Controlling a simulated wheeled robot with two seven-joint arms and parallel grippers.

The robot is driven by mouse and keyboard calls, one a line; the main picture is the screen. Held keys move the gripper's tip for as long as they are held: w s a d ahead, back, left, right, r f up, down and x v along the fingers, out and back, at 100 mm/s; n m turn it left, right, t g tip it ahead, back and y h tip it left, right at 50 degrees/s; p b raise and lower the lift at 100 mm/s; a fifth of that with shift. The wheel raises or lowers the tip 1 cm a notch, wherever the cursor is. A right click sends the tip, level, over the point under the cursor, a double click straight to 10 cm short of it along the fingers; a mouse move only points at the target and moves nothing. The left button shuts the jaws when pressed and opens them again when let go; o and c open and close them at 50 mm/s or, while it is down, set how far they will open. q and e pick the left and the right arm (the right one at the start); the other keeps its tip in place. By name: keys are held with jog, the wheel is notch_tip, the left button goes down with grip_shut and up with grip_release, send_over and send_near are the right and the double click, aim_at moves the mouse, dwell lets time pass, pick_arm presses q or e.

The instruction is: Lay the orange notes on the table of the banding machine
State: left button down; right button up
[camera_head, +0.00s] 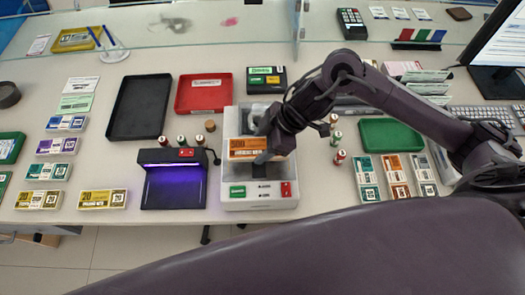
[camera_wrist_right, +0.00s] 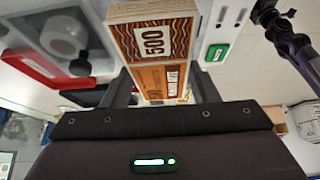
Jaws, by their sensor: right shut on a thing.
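My right gripper (camera_head: 264,140) is shut on the orange notes (camera_head: 246,148), a brick of notes with a white band. In the right wrist view the orange notes (camera_wrist_right: 155,42), marked 500, stand out between the two fingers (camera_wrist_right: 162,92). The banding machine (camera_head: 262,204) is a pale box with a green label and a red button on its front. The notes are over its table, which the notes and my gripper mostly hide; I cannot tell whether they touch it. My left gripper is not in view.
Left of the machine stands a lamp box (camera_head: 174,186) with purple light. A red tray (camera_head: 203,93) and a black tray (camera_head: 139,107) lie behind. Small bottles stand on both sides of the machine. Banded note stacks (camera_head: 396,176) and a green tray (camera_head: 391,135) lie at right.

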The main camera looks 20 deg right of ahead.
notch_tip(320, 180, down, 4)
jog(key=shift+r, duration=0.2)
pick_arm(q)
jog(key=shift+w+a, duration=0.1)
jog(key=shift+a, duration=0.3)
pick_arm(e)
jog(key=shift+f, duration=0.4)
jog(key=shift+f, duration=0.2)
jog(key=o, duration=1.1)
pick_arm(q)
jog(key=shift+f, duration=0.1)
pick_arm(e)
jog(key=shift+r, duration=0.25)
pick_arm(q)
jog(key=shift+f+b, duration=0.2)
jog(key=shift+b, duration=0.1)
pick_arm(e)
jog(key=v, duration=1.2)
